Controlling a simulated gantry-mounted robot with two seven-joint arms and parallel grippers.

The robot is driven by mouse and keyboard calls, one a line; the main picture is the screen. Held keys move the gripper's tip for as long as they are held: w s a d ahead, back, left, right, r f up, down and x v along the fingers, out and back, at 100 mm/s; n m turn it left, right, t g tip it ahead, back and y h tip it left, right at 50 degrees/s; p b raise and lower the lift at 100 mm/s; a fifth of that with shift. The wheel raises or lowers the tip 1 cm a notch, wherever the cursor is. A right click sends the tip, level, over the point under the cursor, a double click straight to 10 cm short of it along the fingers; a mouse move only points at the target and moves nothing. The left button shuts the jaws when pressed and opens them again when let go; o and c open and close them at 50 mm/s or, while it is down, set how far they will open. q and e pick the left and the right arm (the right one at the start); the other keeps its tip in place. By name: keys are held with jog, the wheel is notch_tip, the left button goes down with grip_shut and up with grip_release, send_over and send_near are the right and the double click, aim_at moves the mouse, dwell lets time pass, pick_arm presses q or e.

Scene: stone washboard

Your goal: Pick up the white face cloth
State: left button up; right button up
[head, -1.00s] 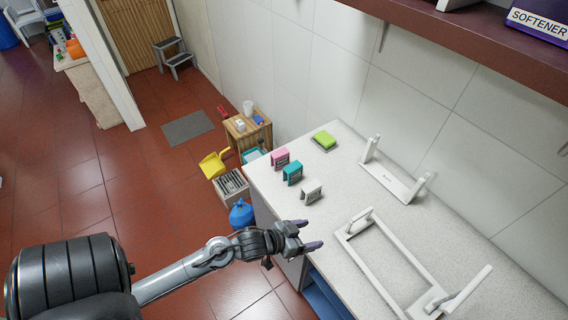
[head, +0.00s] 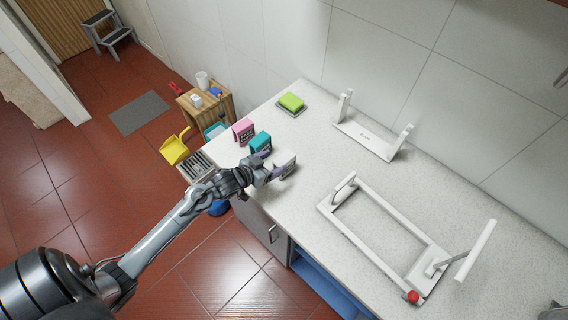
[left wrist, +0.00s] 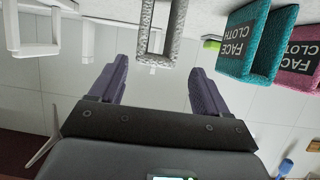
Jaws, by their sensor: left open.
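The white face cloth (head: 287,161) stands folded on the counter, at the near end of a row with a teal face cloth (head: 261,142) and a pink face cloth (head: 243,130). My left gripper (head: 276,166) is open at the white cloth and partly covers it. In the left wrist view, which looks upside down, the white cloth (left wrist: 158,30) shows at the top, lined up with the gap between the open fingers (left wrist: 160,66). I cannot tell whether the fingers touch it. The teal cloth (left wrist: 245,42) is to the right there. My right gripper is not in view.
A green block (head: 291,102) lies on the counter (head: 310,135) behind the cloths. A white stand (head: 365,139) and a larger white frame (head: 340,228) with a red knob (head: 413,297) occupy the right part. A wooden stool (head: 205,105) stands beyond the counter's left end.

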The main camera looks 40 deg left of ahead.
aim_at(284, 157)
pick_arm(q)
jog(key=x, duration=0.4)
jog(key=shift+w+d+r, duration=0.2)
jog(key=shift+d, duration=0.2)
jog(key=shift+w+f, duration=0.3)
jog(key=shift+w, duration=0.2)
jog(key=shift+c, duration=0.2)
jog(key=c, duration=1)
jog(key=shift+r, duration=0.15)
